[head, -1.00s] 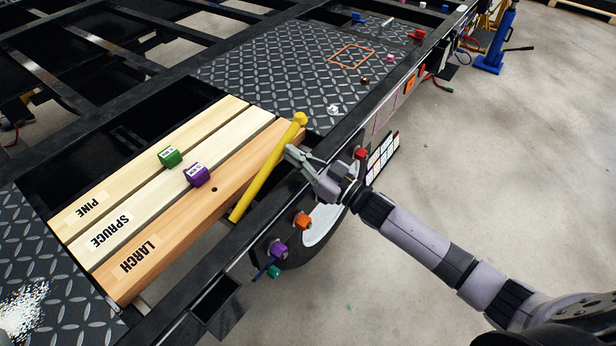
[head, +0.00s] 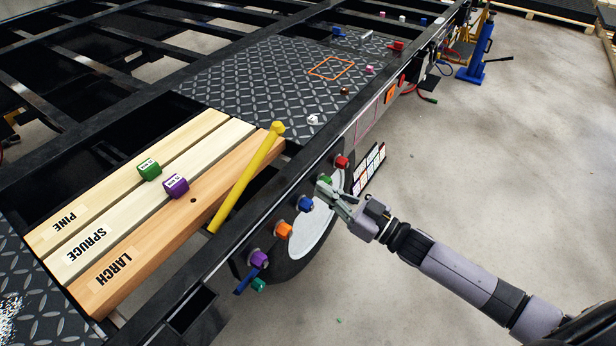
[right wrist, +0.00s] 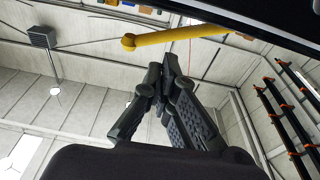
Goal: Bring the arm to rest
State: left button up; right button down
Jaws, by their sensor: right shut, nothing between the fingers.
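My right gripper (head: 328,192) is shut and empty. In the head view it hangs beside the trailer's side rail, in front of the wheel and near the green cap. In the right wrist view its closed fingers (right wrist: 168,90) point up towards the ceiling. A yellow bar (head: 245,180) lies slantwise over the larch plank (head: 150,245) and the rail, apart from the gripper; it also shows in the right wrist view (right wrist: 185,36). My left gripper is not in view.
Several coloured caps line the rail side, including a blue one (head: 305,204), an orange one (head: 284,230) and a red one (head: 342,162). A green block (head: 149,169) and a purple block (head: 176,187) sit on the planks. The concrete floor (head: 480,180) at right is clear.

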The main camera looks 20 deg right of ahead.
jog(key=s+d+f+m+g+h, duration=0.15)
jog(key=d+f+h, duration=0.25)
jog(key=f, duration=0.9)
jog(key=s+d+f+m+g+h, duration=0.1)
jog(key=d+f+m+h, duration=0.3)
jog(key=f, duration=0.9)
jog(key=s+d+f+g+h, duration=0.2)
jog(key=s+f+g+h, duration=0.1)
jog(key=s+f, duration=0.6)
jog(key=s+a+f+g, duration=0.2)
jog(key=s+f, duration=0.4)
jog(key=s, duration=0.5)
jog(key=s+a+f+g+h, duration=0.1)
jog(key=s+a+f+g, duration=0.1)
jog(key=s+f+g, duration=0.2)
jog(key=s+a+f+g, duration=0.3)
jog(key=s+f, duration=0.7)
jog(key=s, duration=0.7)
jog(key=shift+s, duration=0.4)
